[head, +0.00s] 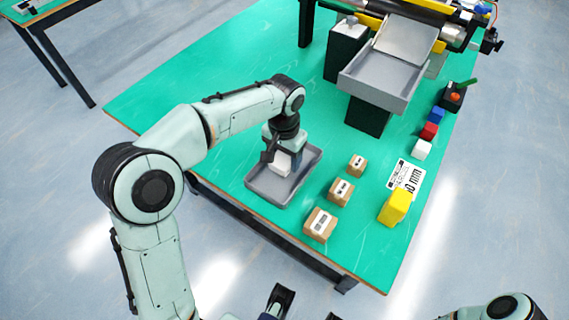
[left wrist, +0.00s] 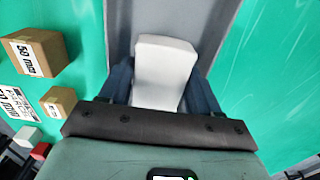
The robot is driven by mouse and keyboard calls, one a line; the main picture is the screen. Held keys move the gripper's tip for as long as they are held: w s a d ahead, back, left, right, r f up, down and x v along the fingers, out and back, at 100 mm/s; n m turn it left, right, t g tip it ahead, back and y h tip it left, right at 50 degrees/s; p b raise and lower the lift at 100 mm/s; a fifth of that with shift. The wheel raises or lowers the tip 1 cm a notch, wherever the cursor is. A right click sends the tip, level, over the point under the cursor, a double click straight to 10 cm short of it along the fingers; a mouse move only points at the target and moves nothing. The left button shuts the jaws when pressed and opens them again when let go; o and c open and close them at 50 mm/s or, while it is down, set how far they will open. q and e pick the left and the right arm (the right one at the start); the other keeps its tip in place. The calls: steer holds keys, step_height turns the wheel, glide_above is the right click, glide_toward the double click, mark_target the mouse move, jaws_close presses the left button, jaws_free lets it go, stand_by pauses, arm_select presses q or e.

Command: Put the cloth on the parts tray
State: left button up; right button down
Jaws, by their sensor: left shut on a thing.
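The parts tray (head: 258,189) is a shallow grey open tray at the near left edge of the green table. My left gripper (head: 281,157) points down over it, shut on a white, block-like piece that I take to be the folded cloth (head: 280,165). In the left wrist view the cloth (left wrist: 165,65) sits between the two dark blue fingers of the gripper (left wrist: 163,88), with grey tray surface (left wrist: 212,22) around it. I cannot tell whether it touches the tray floor. My right gripper (head: 306,308) shows partly at the bottom edge, its fingertips apart.
Several cardboard boxes (head: 320,224) stand right of the tray, beside a printed label sheet (head: 408,177) and a yellow block (head: 395,207). White, red and blue blocks line the right edge. A grey chute bin (head: 380,77) stands below the conveyor. The table's left part is clear.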

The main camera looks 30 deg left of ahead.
mark_target(284, 164)
arm_select(q)
steer(key=shift+f+b, duration=0.3)
steer(key=shift+f, duration=1.35)
steer(key=shift+f, duration=0.2)
steer(key=o, duration=1)
steer(key=shift+r, duration=0.1)
step_height(284, 164, up, 11)
steer(key=p, duration=0.2)
steer(key=shift+r+p, duration=0.15)
steer(key=shift+p, duration=0.25)
steer(key=shift+r, duration=0.5)
